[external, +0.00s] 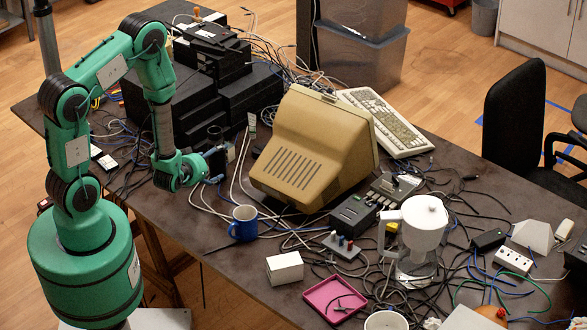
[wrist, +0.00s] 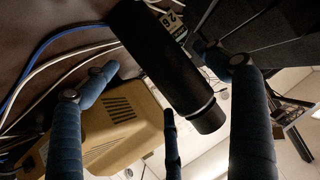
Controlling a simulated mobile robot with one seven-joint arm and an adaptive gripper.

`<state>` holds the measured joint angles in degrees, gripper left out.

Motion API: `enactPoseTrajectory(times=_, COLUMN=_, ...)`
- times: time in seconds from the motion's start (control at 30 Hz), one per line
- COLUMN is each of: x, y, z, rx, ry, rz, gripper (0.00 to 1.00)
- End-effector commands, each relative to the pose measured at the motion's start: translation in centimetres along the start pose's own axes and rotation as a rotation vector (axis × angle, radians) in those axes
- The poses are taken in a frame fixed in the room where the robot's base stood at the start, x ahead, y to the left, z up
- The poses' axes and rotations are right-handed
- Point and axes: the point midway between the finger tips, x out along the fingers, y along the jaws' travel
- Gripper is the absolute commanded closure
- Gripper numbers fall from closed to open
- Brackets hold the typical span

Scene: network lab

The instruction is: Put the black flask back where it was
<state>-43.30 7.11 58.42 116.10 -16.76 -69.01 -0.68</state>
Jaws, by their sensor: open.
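The black flask (wrist: 165,65) is a dark cylinder with a pale ring near its neck. In the wrist view it runs slantwise between my spread blue fingers.
A beige monitor (external: 312,150) stands just right of my gripper. Black boxes (external: 215,85) are stacked behind. A blue mug (external: 243,223) stands in front. Loose cables lie around the flask. A white box (external: 285,268) and pink tray (external: 335,299) are nearer the front edge.

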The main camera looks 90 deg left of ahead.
Motion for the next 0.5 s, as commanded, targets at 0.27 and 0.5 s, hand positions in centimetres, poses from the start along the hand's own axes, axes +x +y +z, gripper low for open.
enactPoseTrajectory(times=0.27, x=-4.8, y=0.1, z=-0.1, rx=0.002, ry=-0.001, rz=0.002, gripper=0.14)
enactPoseTrajectory(times=0.5, x=-7.3, y=0.1, z=0.0, rx=0.001, ry=-0.001, rz=0.002, gripper=0.14)
